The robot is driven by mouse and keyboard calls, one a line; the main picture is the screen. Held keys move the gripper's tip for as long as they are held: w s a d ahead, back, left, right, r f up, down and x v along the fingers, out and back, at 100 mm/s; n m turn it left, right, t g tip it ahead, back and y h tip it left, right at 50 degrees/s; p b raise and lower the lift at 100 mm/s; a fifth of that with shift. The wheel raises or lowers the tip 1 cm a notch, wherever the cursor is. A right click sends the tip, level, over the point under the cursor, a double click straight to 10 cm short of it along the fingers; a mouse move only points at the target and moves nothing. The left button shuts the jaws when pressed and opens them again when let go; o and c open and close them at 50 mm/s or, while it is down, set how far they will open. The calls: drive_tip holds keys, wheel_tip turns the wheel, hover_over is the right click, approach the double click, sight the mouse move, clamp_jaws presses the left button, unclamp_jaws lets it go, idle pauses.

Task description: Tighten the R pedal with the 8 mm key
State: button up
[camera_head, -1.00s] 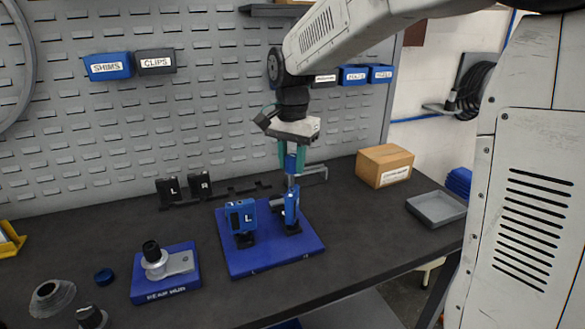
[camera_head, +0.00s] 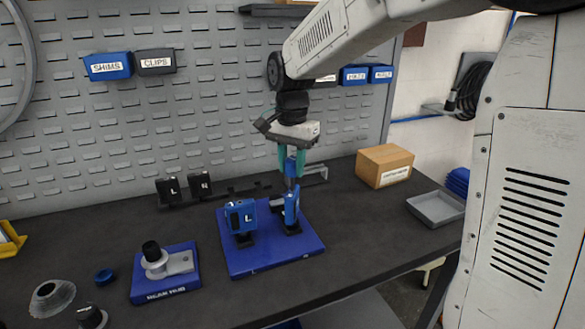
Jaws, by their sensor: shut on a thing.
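My gripper (camera_head: 291,155), with green fingers, points down over the blue stand (camera_head: 268,262) in the middle of the bench. It is shut on the blue handle of a key (camera_head: 291,166), whose shaft points down. The key's tip meets or overlaps the top of a narrow blue pedal (camera_head: 291,208) on the right of the stand; whether it is seated cannot be told. This pedal is seen nearly edge-on, and no letter is readable on it. A blue pedal marked L (camera_head: 241,215) stands to its left. The key's size marking is not readable.
Two black blocks, marked L (camera_head: 168,189) and R (camera_head: 199,185), stand in a dark rack behind. The rear hub stand (camera_head: 165,285) is at front left. A cardboard box (camera_head: 384,165) and a grey tray (camera_head: 436,208) are at right. Bench around the tray is clear.

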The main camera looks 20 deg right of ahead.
clamp_jaws()
drive_tip(key=m, duration=0.5)
drive_tip(key=shift+f, duration=0.1)
drive_tip(key=shift+m, duration=0.7)
drive_tip(key=m, duration=0.3)
